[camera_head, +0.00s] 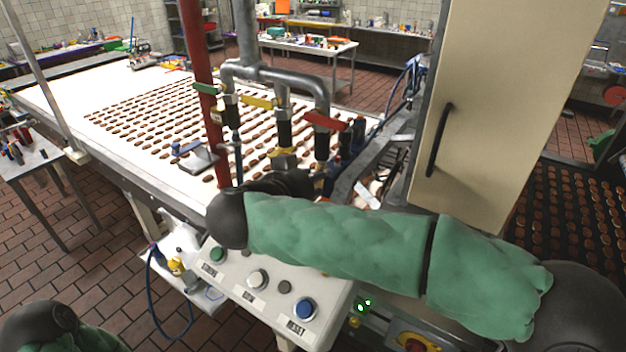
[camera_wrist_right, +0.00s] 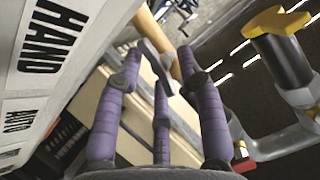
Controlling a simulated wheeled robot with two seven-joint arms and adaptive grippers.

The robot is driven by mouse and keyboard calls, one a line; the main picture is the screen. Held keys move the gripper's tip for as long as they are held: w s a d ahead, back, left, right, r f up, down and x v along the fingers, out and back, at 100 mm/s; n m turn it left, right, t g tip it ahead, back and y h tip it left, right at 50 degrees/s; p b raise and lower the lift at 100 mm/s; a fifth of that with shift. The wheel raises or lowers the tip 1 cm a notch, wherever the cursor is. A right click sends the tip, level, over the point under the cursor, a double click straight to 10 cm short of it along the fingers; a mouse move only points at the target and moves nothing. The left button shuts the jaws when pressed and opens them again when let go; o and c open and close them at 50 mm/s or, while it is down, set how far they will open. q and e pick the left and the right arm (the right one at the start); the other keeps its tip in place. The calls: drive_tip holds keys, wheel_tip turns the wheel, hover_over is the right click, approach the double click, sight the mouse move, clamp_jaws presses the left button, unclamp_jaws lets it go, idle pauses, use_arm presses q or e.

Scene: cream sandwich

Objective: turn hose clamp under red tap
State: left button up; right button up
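The red tap (camera_head: 330,121) is the right one of three taps on a grey pipe, with a black body below its red handle. I cannot make out a hose clamp under it; that spot is partly covered by my right arm. My right gripper (camera_wrist_right: 158,68) shows purple-wrapped fingers spread apart in the wrist view. A small grey piece (camera_wrist_right: 154,62) lies between the fingertips; I cannot tell whether it is touched or what it is. In the head view the gripper is mostly hidden behind my green-sleeved arm. My left gripper is out of view; only its arm shows at lower left.
The yellow tap (camera_head: 258,102) also shows in the wrist view (camera_wrist_right: 280,22), close beside the fingers. A red post (camera_head: 197,70) stands left of the taps. A button panel (camera_head: 262,290) is below my arm. A cream cabinet (camera_head: 490,110) stands at right. A conveyor (camera_head: 60,110) carries cookies behind.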

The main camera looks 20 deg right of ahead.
clamp_jaws()
drive_tip(key=shift+s+d+f+m+t+y+b, duration=0.15)
drive_tip(key=shift+m+t+y+b, duration=0.1)
drive_tip(key=shift+m+t+b, duration=0.4)
drive_tip(key=shift+a+f+m+t+y+b, duration=0.1)
drive_tip(key=shift+m+t+y+b, duration=0.2)
drive_tip(key=shift+m+b, duration=0.5)
drive_tip(key=shift+s+d+f+m+t+y+b, duration=0.15)
drive_tip(key=shift+m+t+b, duration=0.4)
drive_tip(key=shift+m, duration=0.4)
drive_tip(key=shift+w+a, duration=0.1)
drive_tip(key=shift+w, duration=0.05)
drive_tip(key=shift+o, duration=0.9)
unclamp_jaws()
